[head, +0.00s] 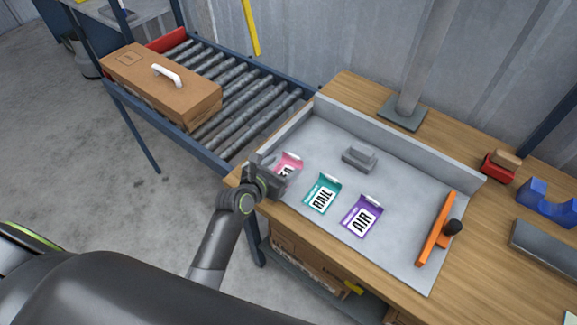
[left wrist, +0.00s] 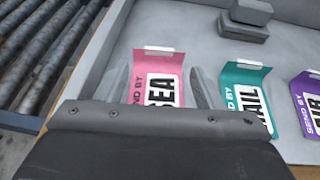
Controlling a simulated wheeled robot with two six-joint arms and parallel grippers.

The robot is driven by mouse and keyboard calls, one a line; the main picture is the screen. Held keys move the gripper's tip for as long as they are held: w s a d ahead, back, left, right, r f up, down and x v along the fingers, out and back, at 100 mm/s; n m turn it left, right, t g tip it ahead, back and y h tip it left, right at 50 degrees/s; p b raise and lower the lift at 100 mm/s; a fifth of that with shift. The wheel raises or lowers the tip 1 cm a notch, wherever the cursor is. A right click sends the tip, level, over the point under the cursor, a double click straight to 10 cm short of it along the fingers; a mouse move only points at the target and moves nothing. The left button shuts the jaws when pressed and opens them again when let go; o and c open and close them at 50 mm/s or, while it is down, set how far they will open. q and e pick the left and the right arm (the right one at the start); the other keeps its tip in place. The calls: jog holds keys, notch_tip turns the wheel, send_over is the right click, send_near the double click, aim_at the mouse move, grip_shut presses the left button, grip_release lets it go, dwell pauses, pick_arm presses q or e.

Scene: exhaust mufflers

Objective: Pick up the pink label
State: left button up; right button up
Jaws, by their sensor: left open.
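The pink label (head: 288,162) lies at the left end of a row of labels on the grey tray, partly hidden by my left gripper (head: 279,179) in the head view. In the left wrist view the pink label (left wrist: 158,84) reads "SEA" and has a raised flap at its far edge. My left gripper (left wrist: 157,88) is open there, with one finger on each side of the label. I cannot tell whether the fingers touch the label. My right gripper is not in view.
A teal "RAIL" label (head: 322,193) and a purple "AIR" label (head: 362,216) lie to the right. A grey block (head: 359,157) sits behind them. An orange bar (head: 436,230) is at the tray's right. A roller conveyor with a cardboard box (head: 165,90) stands left.

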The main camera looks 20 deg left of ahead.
aim_at(290, 166)
pick_arm(q)
jog(key=shift+f+x, duration=0.2)
jog(key=shift+x, duration=2.4)
jog(key=shift+s+a, duration=0.1)
jog(key=shift+c, duration=0.3)
jog(key=c, duration=1)
